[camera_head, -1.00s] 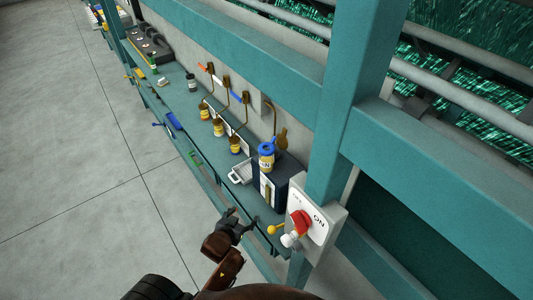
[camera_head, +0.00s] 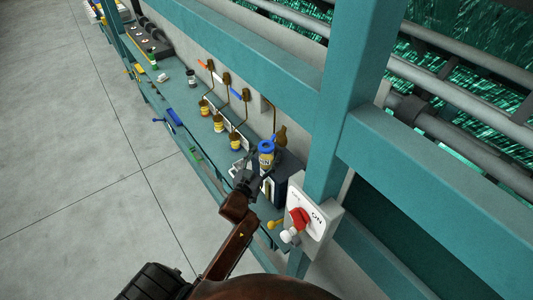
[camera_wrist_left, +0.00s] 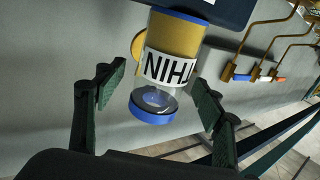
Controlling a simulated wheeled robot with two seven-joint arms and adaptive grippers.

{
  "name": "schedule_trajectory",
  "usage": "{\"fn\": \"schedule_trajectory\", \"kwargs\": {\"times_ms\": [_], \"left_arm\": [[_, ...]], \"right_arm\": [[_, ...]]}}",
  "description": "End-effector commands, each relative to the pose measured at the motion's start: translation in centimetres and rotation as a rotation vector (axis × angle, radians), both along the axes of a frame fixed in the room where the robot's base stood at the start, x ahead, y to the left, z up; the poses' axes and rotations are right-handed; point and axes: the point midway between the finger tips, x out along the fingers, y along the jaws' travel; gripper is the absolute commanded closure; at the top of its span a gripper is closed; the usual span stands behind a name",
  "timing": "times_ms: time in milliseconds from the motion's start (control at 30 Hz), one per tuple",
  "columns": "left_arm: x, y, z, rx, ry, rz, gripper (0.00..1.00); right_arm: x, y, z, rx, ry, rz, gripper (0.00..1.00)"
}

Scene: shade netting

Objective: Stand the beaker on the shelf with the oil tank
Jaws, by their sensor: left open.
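The beaker (camera_head: 266,158), a clear cylinder with a blue rim, yellow contents and a white lettered label, stands upright on top of the dark blue oil tank (camera_head: 282,189). The left wrist view shows the beaker (camera_wrist_left: 172,62) upside down, with part of the tank (camera_wrist_left: 210,10) at the top edge. My left gripper (camera_head: 257,173) is open at the beaker's left side. In the wrist view its fingers (camera_wrist_left: 158,98) flank the beaker's rim end, with gaps on both sides. My right gripper is not in view.
The teal shelf (camera_head: 205,143) runs away to the upper left. A switch box (camera_head: 311,222) with a red knob and a teal post (camera_head: 352,110) stand close on the right. A white tray (camera_head: 237,167) is partly hidden by my gripper.

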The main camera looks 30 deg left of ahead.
Motion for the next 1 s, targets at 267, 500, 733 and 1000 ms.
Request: {"fn": "schedule_trajectory", "kwargs": {"times_ms": [267, 500, 733, 1000], "left_arm": [[1.74, 0.27, 0.0, 0.0, 0.0, 0.001, 0.37], [1.7, 0.26, -0.05, 0.0, 0.0, 0.001, 0.44], [1.68, 0.27, -0.05, 0.0, 0.0, 0.001, 0.6], [1.67, 0.26, -0.04, 0.0, 0.0, 0.001, 0.79]], "right_arm": [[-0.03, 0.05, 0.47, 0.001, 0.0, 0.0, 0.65], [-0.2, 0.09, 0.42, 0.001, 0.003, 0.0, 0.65], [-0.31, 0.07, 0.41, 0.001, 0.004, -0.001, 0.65], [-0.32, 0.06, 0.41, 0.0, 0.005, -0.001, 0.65]]}}
